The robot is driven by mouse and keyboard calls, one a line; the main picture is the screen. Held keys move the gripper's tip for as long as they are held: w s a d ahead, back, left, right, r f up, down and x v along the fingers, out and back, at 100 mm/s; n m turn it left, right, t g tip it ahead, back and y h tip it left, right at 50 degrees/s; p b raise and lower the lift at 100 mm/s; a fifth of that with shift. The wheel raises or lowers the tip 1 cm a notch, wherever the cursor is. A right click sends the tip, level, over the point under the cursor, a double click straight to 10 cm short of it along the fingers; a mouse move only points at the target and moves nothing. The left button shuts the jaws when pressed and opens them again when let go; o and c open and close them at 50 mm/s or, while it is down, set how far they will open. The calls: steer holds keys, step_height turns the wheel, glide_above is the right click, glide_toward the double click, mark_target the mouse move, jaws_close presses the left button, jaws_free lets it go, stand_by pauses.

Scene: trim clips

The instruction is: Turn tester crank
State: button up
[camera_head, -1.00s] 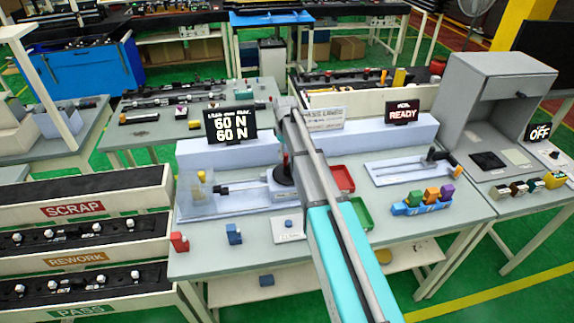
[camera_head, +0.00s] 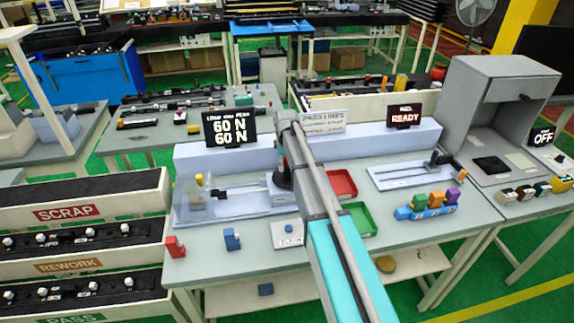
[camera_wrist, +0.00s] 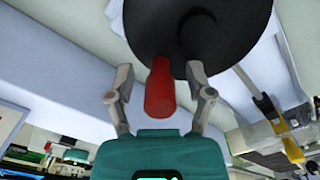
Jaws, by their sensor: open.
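The tester (camera_head: 235,205) is a pale bench fixture with a rod and a display (camera_head: 230,129) reading 60 N on both lines. Its dark round crank (camera_head: 283,180) is at its right end, partly hidden by my arm. In the wrist view, the crank's black disc (camera_wrist: 190,25) fills the top, and its red handle (camera_wrist: 159,88) points towards my gripper (camera_wrist: 160,78). My gripper is open, with one finger on each side of the red handle.
Right of my arm are a red bin (camera_head: 341,183), a green bin (camera_head: 358,218) and a rack of coloured blocks (camera_head: 430,207). A red block (camera_head: 175,247) and a blue block (camera_head: 232,239) sit at the table's front. The READY display (camera_head: 404,116) stands behind.

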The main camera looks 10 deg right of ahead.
jaws_close()
steer(key=shift+d, duration=0.25)
steer(key=shift+a, duration=0.15)
